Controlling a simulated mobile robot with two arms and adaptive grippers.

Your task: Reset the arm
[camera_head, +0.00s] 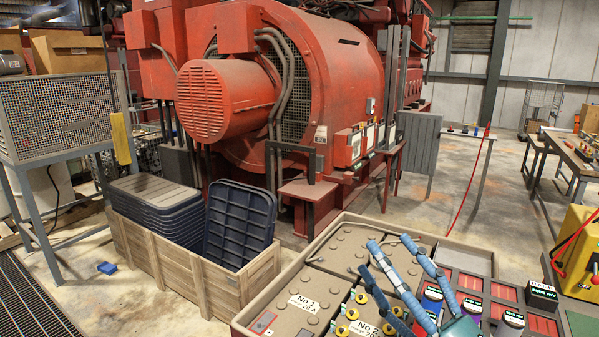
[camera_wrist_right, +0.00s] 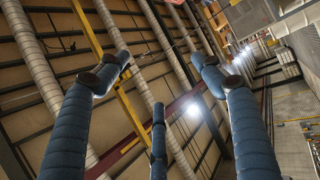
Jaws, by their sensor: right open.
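My right gripper (camera_head: 385,254) is at the lower right of the head view, above a tray-like battery case (camera_head: 335,222). Its blue-grey fingers are spread and point up and away, with nothing between them. In the right wrist view my right gripper (camera_wrist_right: 160,68) also shows open and empty, with three fingers against the ceiling beams and lamps. My left gripper is not in the head view.
A large red engine (camera_head: 335,85) fills the back. A wooden crate (camera_head: 150,248) with dark blue bins (camera_head: 238,222) stands at left. A yellow box (camera_head: 579,270) and a workbench (camera_head: 570,155) are at right. Open floor (camera_head: 450,190) lies between.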

